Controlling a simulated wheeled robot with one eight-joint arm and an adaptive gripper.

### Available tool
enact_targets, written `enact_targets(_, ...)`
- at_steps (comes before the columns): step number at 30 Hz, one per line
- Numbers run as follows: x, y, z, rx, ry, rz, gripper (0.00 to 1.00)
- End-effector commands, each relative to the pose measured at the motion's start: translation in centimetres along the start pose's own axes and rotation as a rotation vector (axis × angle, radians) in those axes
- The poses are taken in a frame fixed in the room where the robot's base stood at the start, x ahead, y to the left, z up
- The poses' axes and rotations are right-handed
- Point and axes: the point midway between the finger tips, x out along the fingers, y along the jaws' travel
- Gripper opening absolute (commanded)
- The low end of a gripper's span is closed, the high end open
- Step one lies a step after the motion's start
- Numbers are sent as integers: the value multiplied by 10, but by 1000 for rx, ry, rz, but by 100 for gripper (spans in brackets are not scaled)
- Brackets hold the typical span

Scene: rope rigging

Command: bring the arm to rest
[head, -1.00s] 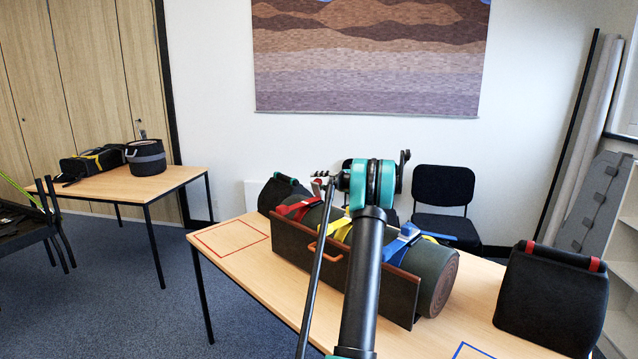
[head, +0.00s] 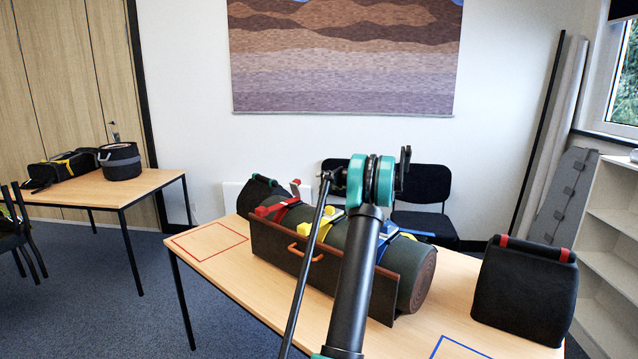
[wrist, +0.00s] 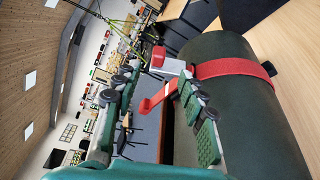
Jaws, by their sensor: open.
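My arm rises across the middle of the head view, its teal joint in front of the wall; the gripper's fingers cannot be made out clearly there. In the wrist view my gripper (wrist: 155,80) has its green-padded fingers spread apart, with no object held between the pads. A dark green roll (head: 418,278) lies on the table, with a red strap (head: 277,208), a yellow strap (head: 328,222) and a blue strap (head: 386,246) over it. In the wrist view the roll (wrist: 245,125) and red strap (wrist: 230,68) are close beside the right finger.
A brown board (head: 283,265) with an orange handle stands along the roll's front. A black bag (head: 525,293) with red loops stands on the table's right. Red and blue outlines mark the table (head: 235,282). Chairs (head: 422,190) stand behind it; another table (head: 150,187) is at left.

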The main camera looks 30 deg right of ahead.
Motion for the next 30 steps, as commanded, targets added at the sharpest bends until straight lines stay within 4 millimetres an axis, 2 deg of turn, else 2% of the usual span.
enact_targets(13, 0, 0, 0, -1, 0, 0, 41)
enact_targets(17, 10, 4, -9, -45, 15, -17, 41)
enact_targets(20, 34, 10, -34, -165, 55, -64, 41)
enact_targets(23, 64, 19, -75, -361, 127, -127, 41)
enact_targets(27, 100, 28, -146, -685, 264, -205, 41)
enact_targets(30, 116, 32, -199, -922, 378, -241, 41)
